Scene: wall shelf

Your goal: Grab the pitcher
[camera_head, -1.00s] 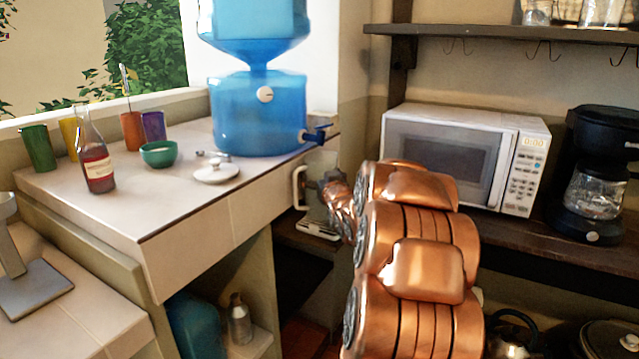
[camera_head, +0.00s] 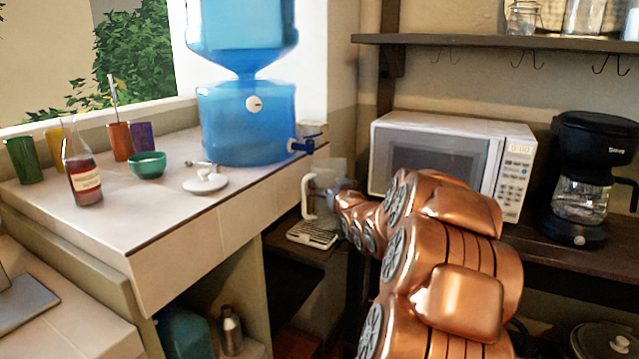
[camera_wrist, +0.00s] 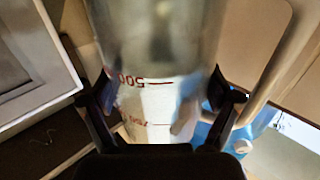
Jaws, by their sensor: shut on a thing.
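The pitcher is a clear measuring jug with red volume marks, seen close up in the wrist view (camera_wrist: 150,35). In the head view the pitcher (camera_head: 328,176) is at the corner between the tiled counter and the microwave, with its white handle on the left. My gripper (camera_wrist: 160,108) is shut around the pitcher, with one black finger on each side of its body. In the head view my copper arm reaches toward it from the lower right and hides part of it. I cannot tell whether the pitcher's base touches anything.
A slatted tray (camera_head: 312,234) shows below the pitcher. The tiled counter's edge (camera_head: 222,228) and the blue water dispenser (camera_head: 248,125) are close on the left. The white microwave (camera_head: 440,160) and black coffee maker (camera_head: 590,175) stand on the right. A wooden shelf (camera_head: 480,40) hangs above.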

